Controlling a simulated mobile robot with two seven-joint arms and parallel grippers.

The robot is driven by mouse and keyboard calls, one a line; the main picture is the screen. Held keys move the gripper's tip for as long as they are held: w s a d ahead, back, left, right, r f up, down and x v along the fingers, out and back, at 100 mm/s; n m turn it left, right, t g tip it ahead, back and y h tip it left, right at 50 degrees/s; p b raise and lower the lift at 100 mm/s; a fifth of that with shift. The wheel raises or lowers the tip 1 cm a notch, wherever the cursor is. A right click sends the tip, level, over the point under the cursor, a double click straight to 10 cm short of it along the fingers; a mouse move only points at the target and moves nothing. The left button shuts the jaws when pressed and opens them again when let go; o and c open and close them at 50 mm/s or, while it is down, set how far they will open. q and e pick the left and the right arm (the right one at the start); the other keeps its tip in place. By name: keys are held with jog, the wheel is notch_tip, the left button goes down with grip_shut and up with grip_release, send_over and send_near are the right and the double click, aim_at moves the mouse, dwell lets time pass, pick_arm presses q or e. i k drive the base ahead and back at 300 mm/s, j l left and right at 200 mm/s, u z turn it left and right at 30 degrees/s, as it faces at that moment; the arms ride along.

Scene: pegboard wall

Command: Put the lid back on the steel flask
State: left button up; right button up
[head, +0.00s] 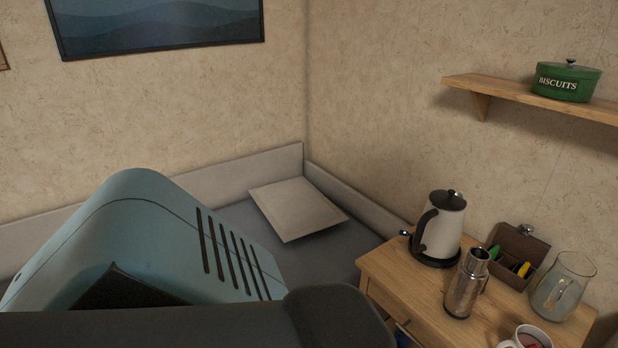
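The steel flask (462,292) stands upright on the wooden cabinet top, in front of the kettle, in the lower right of the head view. Its narrower neck (476,262) points up, and no lid is clearly visible on it. A small silvery piece (526,230) shows at the back edge of the brown box; it may be the lid, but it is too small to tell. Neither of my grippers is in view.
A white kettle (445,225) stands behind the flask. The brown box (521,247) holds green and yellow items. A glass jug (552,298) and a mug (530,338) stand right and front. A shelf (500,92) above holds a green biscuit tin (567,85).

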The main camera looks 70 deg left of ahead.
aim_at(471, 273)
jog(key=i+l+u, duration=0.2)
jog(key=u, duration=0.25)
jog(key=i+l+u, duration=0.15)
jog(key=l+u, duration=0.15)
jog(key=u, duration=0.2)
jog(key=i+l+u, duration=0.1)
jog(key=l+u, duration=0.2)
jog(key=u, duration=0.15)
jog(key=i+j+z, duration=0.5)
jog(key=i, duration=0.2)
